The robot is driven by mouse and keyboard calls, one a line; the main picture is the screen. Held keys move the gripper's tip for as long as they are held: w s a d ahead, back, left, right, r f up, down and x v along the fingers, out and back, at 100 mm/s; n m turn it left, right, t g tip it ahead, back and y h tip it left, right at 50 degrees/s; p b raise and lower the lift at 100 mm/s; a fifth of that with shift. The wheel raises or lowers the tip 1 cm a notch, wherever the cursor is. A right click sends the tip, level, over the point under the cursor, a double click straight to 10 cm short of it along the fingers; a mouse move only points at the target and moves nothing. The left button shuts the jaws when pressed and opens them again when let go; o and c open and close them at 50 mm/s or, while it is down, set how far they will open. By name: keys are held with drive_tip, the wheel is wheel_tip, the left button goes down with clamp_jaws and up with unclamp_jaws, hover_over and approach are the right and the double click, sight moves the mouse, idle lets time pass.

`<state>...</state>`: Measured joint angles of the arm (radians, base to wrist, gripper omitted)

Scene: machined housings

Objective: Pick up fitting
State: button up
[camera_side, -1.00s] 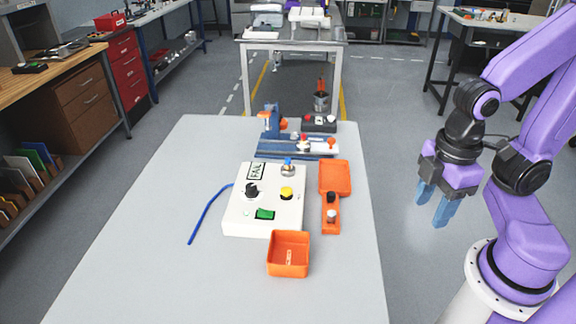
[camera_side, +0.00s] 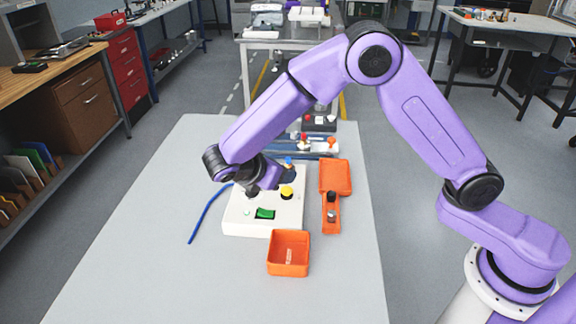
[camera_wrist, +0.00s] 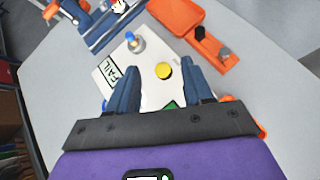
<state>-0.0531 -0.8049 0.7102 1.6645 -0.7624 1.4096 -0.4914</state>
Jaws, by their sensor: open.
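A small metal fitting with a blue collar (camera_wrist: 135,42) stands upright on the white panel box, beside the FAIL label; in the side view its blue top (camera_side: 288,161) shows just past my wrist. A yellow button (camera_wrist: 163,71) shows between the fingertips. In the side view my arm hides most of the fingers.
An orange open bin (camera_side: 289,270) stands in front, and an orange holder (camera_side: 337,176) with small parts is on the right. Blue rails (camera_wrist: 97,28) lie behind. The table's front left is clear.

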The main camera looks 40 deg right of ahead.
sight(287, 160)
drive_tip(key=w+f+h, duration=0.1)
drive_tip(key=w+a+f+n+h, duration=0.1)
drive_tip(key=w, duration=0.1)
drive_tip(key=w+f+n+t, duration=0.1)
drive_tip(key=w, duration=0.1)
drive_tip(key=shift+w+a+f+h, duration=0.1)
drive_tip(key=shift+a+f+h, duration=0.05)
drive_tip(key=shift+a+h, duration=0.25)
drive_tip(key=x, duration=1.2)
drive_tip(key=shift+d, duration=0.15)
drive_tip(key=shift+w+x, duration=0.15)
drive_tip(key=shift+x, duration=1.15)
drive_tip(key=shift+w+x, duration=0.1)
drive_tip(key=shift+x, duration=1.15)
clamp_jaws()
drive_tip(key=shift+r, duration=0.35)
